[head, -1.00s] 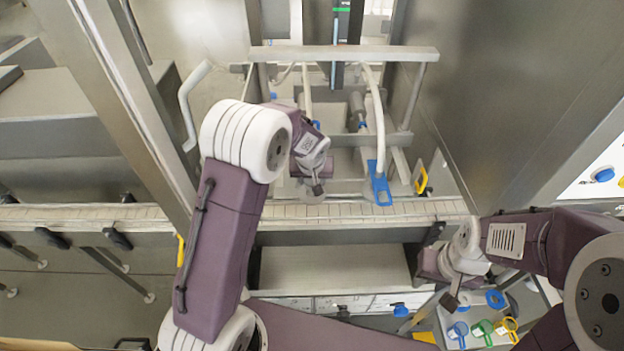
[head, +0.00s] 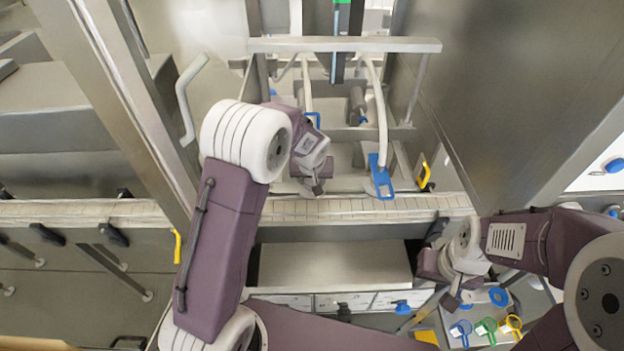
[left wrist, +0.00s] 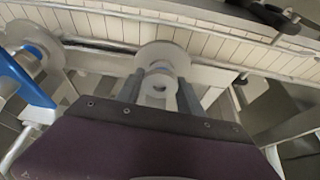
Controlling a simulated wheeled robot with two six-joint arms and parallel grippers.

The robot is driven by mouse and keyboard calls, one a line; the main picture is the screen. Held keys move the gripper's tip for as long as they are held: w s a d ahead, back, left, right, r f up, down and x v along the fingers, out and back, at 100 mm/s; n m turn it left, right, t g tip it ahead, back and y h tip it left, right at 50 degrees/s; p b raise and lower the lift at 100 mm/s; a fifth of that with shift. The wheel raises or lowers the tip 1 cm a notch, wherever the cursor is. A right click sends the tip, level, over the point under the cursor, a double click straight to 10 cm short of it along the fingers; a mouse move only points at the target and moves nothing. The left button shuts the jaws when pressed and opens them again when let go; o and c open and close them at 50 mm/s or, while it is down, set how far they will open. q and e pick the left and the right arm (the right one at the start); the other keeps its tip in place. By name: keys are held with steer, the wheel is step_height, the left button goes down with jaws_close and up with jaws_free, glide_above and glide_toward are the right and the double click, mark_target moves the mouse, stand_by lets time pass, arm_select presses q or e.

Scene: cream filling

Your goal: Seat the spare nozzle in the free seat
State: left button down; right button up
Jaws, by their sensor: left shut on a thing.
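My left gripper (head: 317,188) is over the machine's front rail in the head view. In the left wrist view its two fingers are shut on a pale grey round piece (left wrist: 158,86). I cannot tell for certain that this is the spare nozzle. A pale disc with a round opening (left wrist: 165,55) lies just beyond it, in line with it; contact is unclear. A blue-handled nozzle (head: 380,180) hangs on a white hose, right of my left gripper. My right gripper (head: 452,298) is at the lower right, beside a tray; its fingers are too small to read.
The tray holds blue, green (head: 486,326) and yellow (head: 511,325) ringed pieces and a blue ring (head: 498,297). A yellow handle (head: 425,177) is right of the blue nozzle. A tiled conveyor (head: 120,211) crosses in front. A second pale disc (left wrist: 40,45) is at left.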

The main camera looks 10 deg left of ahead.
arm_select(q)
steer(key=c, duration=0.7)
jaws_free()
steer(key=shift+o, duration=0.2)
steer(key=o, duration=0.5)
steer(key=shift+c, duration=0.2)
steer(key=shift+r+p, duration=2.7)
steer(key=shift+r, duration=0.9)
steer(key=shift+f, duration=0.1)
